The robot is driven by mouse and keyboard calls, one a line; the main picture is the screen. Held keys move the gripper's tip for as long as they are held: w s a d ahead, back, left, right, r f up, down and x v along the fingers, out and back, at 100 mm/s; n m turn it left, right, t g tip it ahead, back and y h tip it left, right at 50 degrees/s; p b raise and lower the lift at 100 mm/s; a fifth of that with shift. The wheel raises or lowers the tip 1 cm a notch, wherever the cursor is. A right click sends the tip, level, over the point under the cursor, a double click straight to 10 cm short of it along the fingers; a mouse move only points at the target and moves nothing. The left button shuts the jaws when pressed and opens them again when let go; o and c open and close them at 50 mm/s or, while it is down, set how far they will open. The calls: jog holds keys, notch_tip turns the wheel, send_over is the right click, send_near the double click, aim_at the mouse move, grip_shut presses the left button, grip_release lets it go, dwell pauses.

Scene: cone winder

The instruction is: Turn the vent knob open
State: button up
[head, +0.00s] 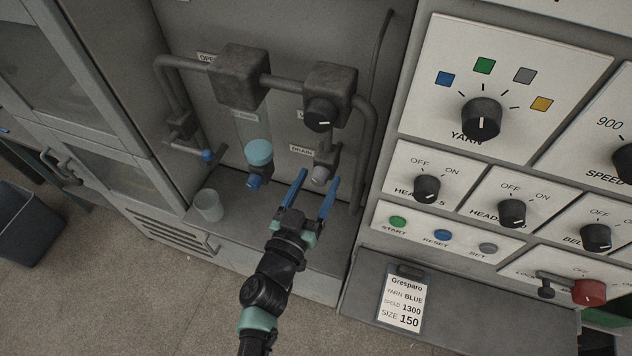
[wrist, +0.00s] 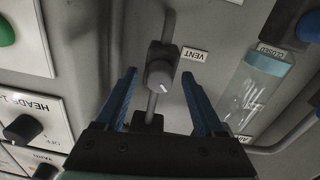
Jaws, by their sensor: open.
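The vent knob (wrist: 160,75) is a round grey knob with a white pointer line, on a dark valve body beside a label reading VENT in the wrist view. The pointer slants toward the lower right there. Nothing is held.
A black knob (head: 320,115) sits on the pipework above. A sight glass (wrist: 262,85) stands beside the valve. A clear cup (head: 208,205) is on the ledge at left. The control panel's knobs and buttons (head: 442,237) lie to the right.

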grip_shut()
dwell(0.3)
jog(key=shift+f+m+b, duration=0.1)
jog(key=shift+m+b, duration=0.2)
jog(key=shift+m, duration=0.1)
jog(key=m+b, duration=0.1)
jog(key=m, duration=0.1)
jog(key=shift+m, duration=0.4)
jog(key=m+b, duration=0.1)
jog(key=m, duration=0.4)
jog(key=shift+b, duration=0.3)
jog(key=m, duration=0.4)
jog(key=shift+m, duration=0.3)
jog(key=shift+m+y+b, duration=0.4)
jog(key=shift+m+b, duration=0.05)
jog(key=shift+m, duration=1.65)
